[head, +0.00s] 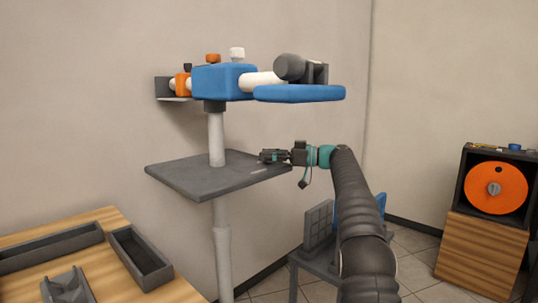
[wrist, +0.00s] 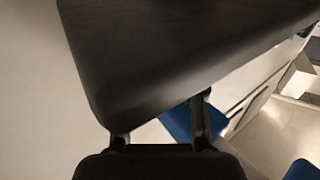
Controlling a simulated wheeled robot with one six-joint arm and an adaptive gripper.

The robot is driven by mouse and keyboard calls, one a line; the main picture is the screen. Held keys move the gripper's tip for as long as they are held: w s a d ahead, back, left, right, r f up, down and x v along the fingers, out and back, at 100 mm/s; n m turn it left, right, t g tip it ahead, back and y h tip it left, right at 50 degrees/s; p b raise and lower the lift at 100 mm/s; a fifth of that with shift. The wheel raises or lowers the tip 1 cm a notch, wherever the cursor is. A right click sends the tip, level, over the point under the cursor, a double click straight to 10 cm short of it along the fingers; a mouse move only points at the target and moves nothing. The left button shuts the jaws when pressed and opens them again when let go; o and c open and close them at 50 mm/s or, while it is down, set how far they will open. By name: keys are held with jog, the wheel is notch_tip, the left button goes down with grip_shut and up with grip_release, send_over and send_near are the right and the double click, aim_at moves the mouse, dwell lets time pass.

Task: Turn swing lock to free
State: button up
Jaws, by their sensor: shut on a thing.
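A blue block (head: 223,82) tops a pale post (head: 216,140), with a white knob (head: 237,54) and an orange knob (head: 213,58) on it. I cannot tell which part is the swing lock. A small dark knob (head: 187,67) stands further left. A dark grey plate (head: 195,176) sits lower on the post. My gripper (head: 264,156) is at the plate's right end, well below the knobs. In the wrist view, the gripper's fingers (wrist: 160,125) stand apart at the edge of a dark slab (wrist: 170,60), apparently this plate. The exact contact is unclear.
A white bar (head: 262,79), a dark cylinder (head: 290,67) and a blue arm (head: 300,93) extend right from the block, above my gripper. A wooden table (head: 60,240) with grey trays is at lower left. A cabinet with an orange disc (head: 490,175) stands right.

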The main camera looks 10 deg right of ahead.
jog(key=shift+r, duration=0.1)
jog(key=o, duration=1.2)
jog(key=shift+a, duration=0.1)
jog(key=shift+c, duration=0.2)
jog(key=v, duration=1.2)
